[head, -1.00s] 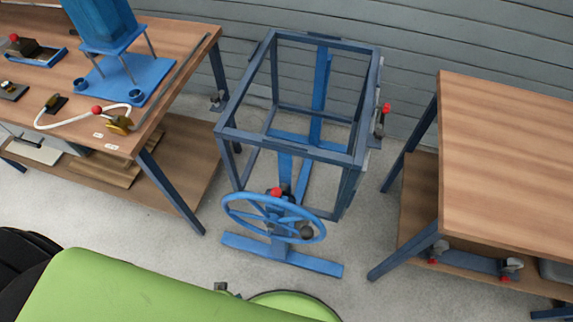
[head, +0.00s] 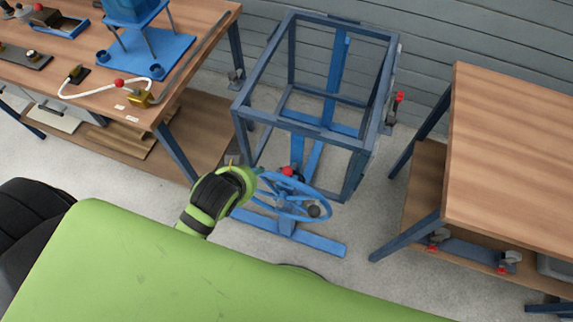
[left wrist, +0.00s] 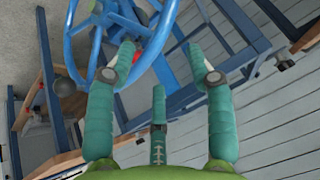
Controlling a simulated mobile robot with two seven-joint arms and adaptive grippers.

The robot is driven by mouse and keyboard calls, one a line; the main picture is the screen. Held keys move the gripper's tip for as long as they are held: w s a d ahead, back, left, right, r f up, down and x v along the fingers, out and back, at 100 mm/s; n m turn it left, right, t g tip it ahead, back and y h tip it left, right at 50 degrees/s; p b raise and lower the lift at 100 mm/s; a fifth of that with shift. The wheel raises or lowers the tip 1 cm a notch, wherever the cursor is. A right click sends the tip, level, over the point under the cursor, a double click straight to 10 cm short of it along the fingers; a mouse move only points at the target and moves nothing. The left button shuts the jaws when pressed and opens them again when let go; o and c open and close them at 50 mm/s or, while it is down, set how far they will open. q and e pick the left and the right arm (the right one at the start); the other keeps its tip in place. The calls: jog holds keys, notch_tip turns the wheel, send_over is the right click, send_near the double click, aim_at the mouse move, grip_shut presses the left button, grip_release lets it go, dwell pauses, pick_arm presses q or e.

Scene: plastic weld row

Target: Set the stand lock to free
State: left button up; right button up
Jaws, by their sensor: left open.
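A blue frame stand (head: 330,120) stands on the floor between two tables. On its front is a blue handwheel (head: 290,205) with a dark knob. A red-tipped lever (head: 288,170) sits just above the wheel's hub. Another red-tipped lever (head: 398,97) is on the stand's right side. I cannot tell which lever is the stand lock. My left gripper (head: 252,176) is at the wheel's left rim. In the left wrist view my gripper (left wrist: 163,68) is open and empty, its fingers beside the handwheel (left wrist: 75,40), with a bit of red near one fingertip. Contact is unclear.
A wooden table (head: 205,40) with a blue fixture, a white hose and small parts stands at left. Another wooden table (head: 510,150) stands at right, with clamps on its lower shelf. Grey floor shows between the stand and the right table.

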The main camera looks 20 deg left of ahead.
pick_arm(q)
jog(key=w+d+r+m+t+h, duration=0.1)
jog(key=w+d+r+m+t, duration=0.3)
jog(key=w+r, duration=0.45)
jog(key=w+d+r+m+t+h, duration=0.2)
jog(key=w+d+r+m+t, duration=0.1)
jog(key=w+r+t, duration=0.5)
jog(key=s+d+r+m+g+h, duration=0.2)
jog(key=d+m+g+h, duration=0.2)
jog(key=d+m+h, duration=0.5)
jog(key=s+d+r+m+g+h, duration=0.2)
jog(key=d+r+m+g+h, duration=0.3)
jog(key=d+m, duration=0.55)
jog(key=m+g+y, duration=1.1)
jog(key=m+y, duration=0.3)
send_over(287, 168)
jog(key=a, duration=0.1)
jog(key=w+a+x, duration=0.1)
jog(key=x, duration=0.7)
jog(key=w+a+x, duration=0.1)
jog(key=a+x, duration=0.1)
jog(key=x, duration=0.6)
jog(key=w+a+f+x, duration=0.1)
jog(key=x, duration=0.7)
jog(key=shift+w+a+f, duration=0.1)
jog(key=shift+a+f, duration=0.2)
jog(key=shift+f, duration=0.25)
jog(key=shift+p+x, duration=0.5)
jog(key=shift+x, duration=2.95)
